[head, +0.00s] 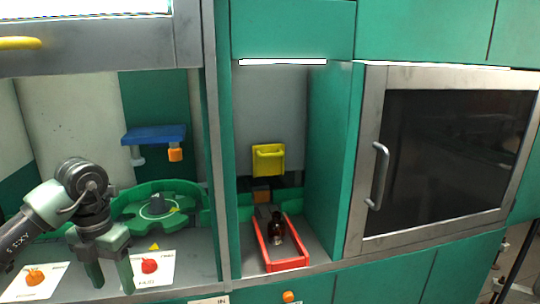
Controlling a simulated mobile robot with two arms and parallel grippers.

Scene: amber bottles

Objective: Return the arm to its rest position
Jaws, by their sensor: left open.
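My left gripper (112,284) comes in from the left and points down over the left bay's counter. Its two fingers are apart and nothing shows between them. An amber bottle (277,228) stands in a red tray (289,265) in the narrow middle bay. The gripper is well to the left of the tray, with the green divider between them. My right gripper is not in view.
A green round fixture (190,197) sits behind my left gripper. A blue shelf (155,134) and yellow holder (268,160) are on the back walls. A dark-windowed door (455,150) is at right.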

